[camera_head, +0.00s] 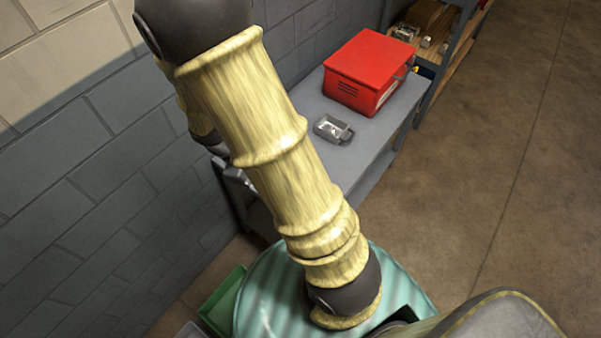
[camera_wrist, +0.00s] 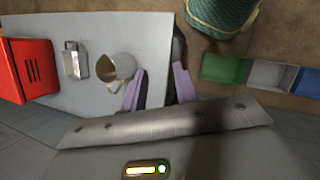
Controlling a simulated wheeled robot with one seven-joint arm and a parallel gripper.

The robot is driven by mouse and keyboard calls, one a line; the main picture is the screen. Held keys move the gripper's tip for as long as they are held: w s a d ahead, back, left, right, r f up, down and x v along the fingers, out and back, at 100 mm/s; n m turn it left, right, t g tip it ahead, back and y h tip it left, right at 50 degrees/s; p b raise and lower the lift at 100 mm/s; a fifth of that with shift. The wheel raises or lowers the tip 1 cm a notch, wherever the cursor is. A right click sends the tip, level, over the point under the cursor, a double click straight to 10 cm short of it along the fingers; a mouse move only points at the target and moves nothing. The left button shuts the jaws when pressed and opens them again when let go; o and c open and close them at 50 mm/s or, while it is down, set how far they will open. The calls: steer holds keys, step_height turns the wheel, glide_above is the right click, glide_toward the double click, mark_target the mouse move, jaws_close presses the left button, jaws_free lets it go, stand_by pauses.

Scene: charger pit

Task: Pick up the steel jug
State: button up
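The steel jug (camera_wrist: 117,68) stands on the grey workbench (camera_wrist: 110,25) in the wrist view, with its open mouth showing. My gripper (camera_wrist: 158,88) is open, its two purple fingers apart with nothing visible between them. The jug is to the left of the left finger, close to it in the picture; I cannot tell whether they touch. In the head view my arm hides the jug, and the fingers cannot be made out.
A grey metal container (camera_head: 333,128) lies beside the jug, with a red box (camera_head: 368,72) beyond it. Green (camera_wrist: 225,68), grey and blue bins sit on the floor near a teal ribbed container (camera_wrist: 222,14). A block wall (camera_head: 90,170) runs behind the bench. The floor at right is clear.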

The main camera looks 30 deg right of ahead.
steer(key=w+d+f+n+h+b, duration=0.1)
steer(key=w+f+n+h+b, duration=0.25)
steer(key=f, duration=0.35)
steer(key=w+d+f+n+h+b, duration=0.1)
steer(key=w+f+n+h+b, duration=0.3)
steer(key=f, duration=0.3)
steer(key=w+a+f+n+t+h+b, duration=0.3)
steer(key=w+f+n+t+h+b, duration=0.1)
steer(key=n+t, duration=0.3)
steer(key=shift+w+f+h, duration=0.4)
steer(key=shift+w+h, duration=0.25)
steer(key=shift+w, duration=0.2)
steer(key=shift+n, duration=0.25)
steer(key=b+x, duration=0.1)
steer(key=x, duration=1.1)
steer(key=shift+w, duration=0.15)
steer(key=shift+d, duration=0.1)
